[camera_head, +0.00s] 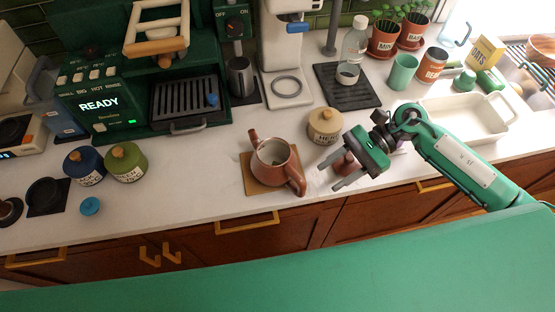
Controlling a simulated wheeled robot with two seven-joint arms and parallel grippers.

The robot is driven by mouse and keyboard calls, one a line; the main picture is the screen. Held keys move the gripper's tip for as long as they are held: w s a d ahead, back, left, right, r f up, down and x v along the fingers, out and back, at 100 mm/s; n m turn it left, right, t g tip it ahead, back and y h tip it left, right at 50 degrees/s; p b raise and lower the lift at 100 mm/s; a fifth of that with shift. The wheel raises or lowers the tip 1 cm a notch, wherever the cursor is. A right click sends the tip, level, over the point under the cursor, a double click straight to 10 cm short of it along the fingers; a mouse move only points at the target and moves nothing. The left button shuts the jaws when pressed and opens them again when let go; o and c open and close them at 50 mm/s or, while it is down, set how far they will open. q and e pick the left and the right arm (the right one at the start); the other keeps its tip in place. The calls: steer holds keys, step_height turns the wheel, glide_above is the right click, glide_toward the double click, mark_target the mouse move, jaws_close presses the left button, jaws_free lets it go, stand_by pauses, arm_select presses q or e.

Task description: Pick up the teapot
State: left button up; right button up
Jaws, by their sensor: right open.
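The reddish-brown teapot (268,166) stands on a wooden board (256,188) in the middle of the white counter, near its front edge. Its spout points up and to the left, and its handle (296,181) is at the lower right. A small brown object partly shows behind the fingers. My left gripper is not in view.
A tan lidded jar (325,128) stands just behind the gripper. Blue (84,168) and green (126,163) jars stand at left. A green coffee machine (150,85) is at the back. A white tray (470,118) lies at right. The counter left of the teapot is clear.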

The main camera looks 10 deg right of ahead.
mark_target(298, 195)
steer(key=p+x, duration=0.1)
steer(key=x, duration=0.4)
steer(key=shift+a, duration=0.2)
steer(key=shift+s+a+p, duration=0.1)
steer(key=shift+a+p, duration=0.35)
steer(key=shift+p, duration=0.15)
steer(key=x, duration=0.1)
steer(key=p+x, duration=0.1)
steer(key=x, duration=0.1)
steer(key=shift+w+a+p, duration=0.2)
steer(key=shift+a+p, duration=0.1)
steer(key=shift+p, duration=0.1)
steer(key=shift+s+a+f, duration=0.15)
steer(key=shift+a+f, duration=0.25)
steer(key=shift+a, duration=0.05)
steer(key=shift+r, duration=0.1)
jaws_close()
